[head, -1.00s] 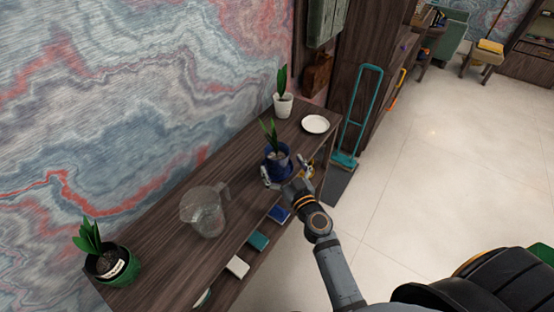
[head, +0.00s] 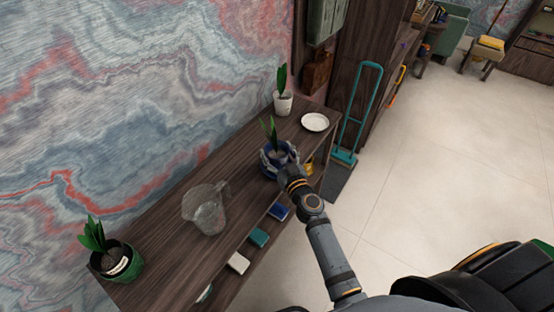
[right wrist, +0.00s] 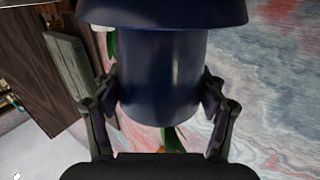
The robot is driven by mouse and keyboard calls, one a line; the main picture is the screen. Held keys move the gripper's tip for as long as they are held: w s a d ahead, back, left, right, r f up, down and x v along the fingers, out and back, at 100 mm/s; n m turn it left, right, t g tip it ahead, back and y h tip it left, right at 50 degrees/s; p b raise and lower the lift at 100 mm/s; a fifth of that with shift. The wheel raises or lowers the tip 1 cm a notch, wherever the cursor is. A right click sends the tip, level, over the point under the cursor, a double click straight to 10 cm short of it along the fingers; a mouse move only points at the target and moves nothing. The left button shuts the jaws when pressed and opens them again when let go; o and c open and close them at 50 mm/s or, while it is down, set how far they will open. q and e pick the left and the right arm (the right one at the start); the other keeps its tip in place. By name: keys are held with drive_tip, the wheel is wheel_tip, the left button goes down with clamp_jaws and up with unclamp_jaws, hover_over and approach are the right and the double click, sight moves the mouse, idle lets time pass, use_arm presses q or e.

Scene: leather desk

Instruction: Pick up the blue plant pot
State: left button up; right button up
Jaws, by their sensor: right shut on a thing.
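The blue plant pot (head: 270,171) holds a green plant and stands upright at the shelf top's front edge, toward its far end. My right gripper (head: 277,163) is shut on it, with one finger on each side. In the right wrist view the pot (right wrist: 162,75) fills the middle between the two fingers of the gripper (right wrist: 160,105). I cannot tell whether the pot's base touches the wood. My left gripper is not in view.
On the wooden shelf (head: 165,237) stand a clear jug (head: 207,212), a green pot (head: 122,266), a white pot (head: 283,104) and a white plate (head: 315,122). Several books lie on the lower shelf. A teal-handled dustpan (head: 347,157) stands beyond the shelf's end.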

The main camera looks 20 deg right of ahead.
sight(278, 142)
drive_tip(key=c, duration=0.4)
drive_tip(key=shift+r, duration=0.35)
wheel_tip(278, 142, up, 4)
drive_tip(key=p, duration=0.4)
drive_tip(key=shift+s+d+f, duration=0.1)
drive_tip(key=s+d+r+p, duration=0.1)
drive_tip(key=s+r, duration=0.1)
drive_tip(key=s, duration=0.2)
drive_tip(key=s+d+r+p, duration=0.1)
drive_tip(key=s+d+r, duration=0.1)
drive_tip(key=s+r, duration=0.1)
drive_tip(key=s+d+r+p, duration=0.1)
drive_tip(key=s+r+p, duration=0.1)
drive_tip(key=s, duration=0.3)
drive_tip(key=shift+s+d+r, duration=0.2)
drive_tip(key=shift+r, duration=0.2)
drive_tip(key=shift+s+d+r, duration=0.15)
drive_tip(key=shift+s+r, duration=0.05)
drive_tip(key=shift+r, duration=0.15)
